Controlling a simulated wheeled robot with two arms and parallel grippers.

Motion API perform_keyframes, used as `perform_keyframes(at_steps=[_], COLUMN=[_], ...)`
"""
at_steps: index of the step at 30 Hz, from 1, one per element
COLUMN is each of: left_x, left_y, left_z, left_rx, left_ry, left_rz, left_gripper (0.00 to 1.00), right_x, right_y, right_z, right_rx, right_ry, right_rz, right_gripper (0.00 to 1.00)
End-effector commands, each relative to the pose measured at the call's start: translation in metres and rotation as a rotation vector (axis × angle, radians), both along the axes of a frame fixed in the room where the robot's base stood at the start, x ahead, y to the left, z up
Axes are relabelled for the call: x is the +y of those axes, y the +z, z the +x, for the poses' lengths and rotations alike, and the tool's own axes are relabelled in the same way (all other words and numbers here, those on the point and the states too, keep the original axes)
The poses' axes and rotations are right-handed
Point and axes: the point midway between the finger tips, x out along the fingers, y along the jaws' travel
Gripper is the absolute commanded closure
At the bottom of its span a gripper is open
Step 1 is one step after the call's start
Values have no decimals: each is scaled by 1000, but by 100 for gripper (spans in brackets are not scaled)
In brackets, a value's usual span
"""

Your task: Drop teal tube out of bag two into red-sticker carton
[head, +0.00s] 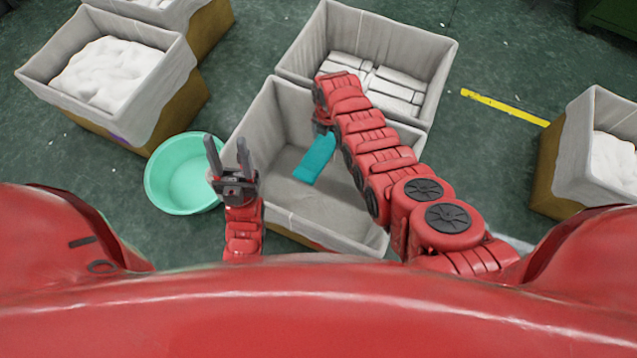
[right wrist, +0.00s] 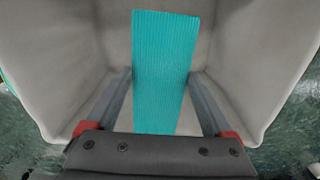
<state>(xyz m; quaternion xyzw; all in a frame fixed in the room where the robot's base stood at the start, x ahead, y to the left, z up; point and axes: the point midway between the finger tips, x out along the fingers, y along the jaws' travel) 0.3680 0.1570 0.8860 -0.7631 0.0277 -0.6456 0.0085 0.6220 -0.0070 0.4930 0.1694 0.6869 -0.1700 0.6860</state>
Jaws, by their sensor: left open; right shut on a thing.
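The teal tube (head: 315,160) is a flat, ribbed strip of knit. My right gripper (head: 325,128) is shut on it, and it hangs tilted inside or over the near grey-lined carton (head: 255,125), which is otherwise empty. In the right wrist view the tube (right wrist: 165,70) runs between the two fingers, with the pale liner walls around it. My left gripper (head: 228,155) is open and empty, fingers up, between the green basin and the near carton. I see no red sticker on any carton, and no mark tells which bag is bag two.
A second lined carton (head: 440,60) behind holds white folded packs (head: 385,85). A carton with white stuff (head: 165,110) stands left, with a small purple mark (head: 118,139). A green basin (head: 155,185) sits left; another lined carton (head: 570,140) stands right. Floor is free between.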

Motion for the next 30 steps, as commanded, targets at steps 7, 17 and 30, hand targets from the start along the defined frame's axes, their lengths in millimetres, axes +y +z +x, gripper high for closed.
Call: perform_keyframes(at_steps=[7,17,30], left_x=[0,0,0], left_y=[-27,-55,-54], left_z=[0,0,0], left_rx=[0,0,0], left_ry=[0,0,0], left_rz=[0,0,0], left_gripper=[50,50,50], right_x=[0,0,0], right_y=[-27,-57,-56], right_z=[1,1,1], right_rx=[0,-1,-1], right_ry=[-2,-2,-3], right_rz=[0,0,0], right_gripper=[66,66,0])
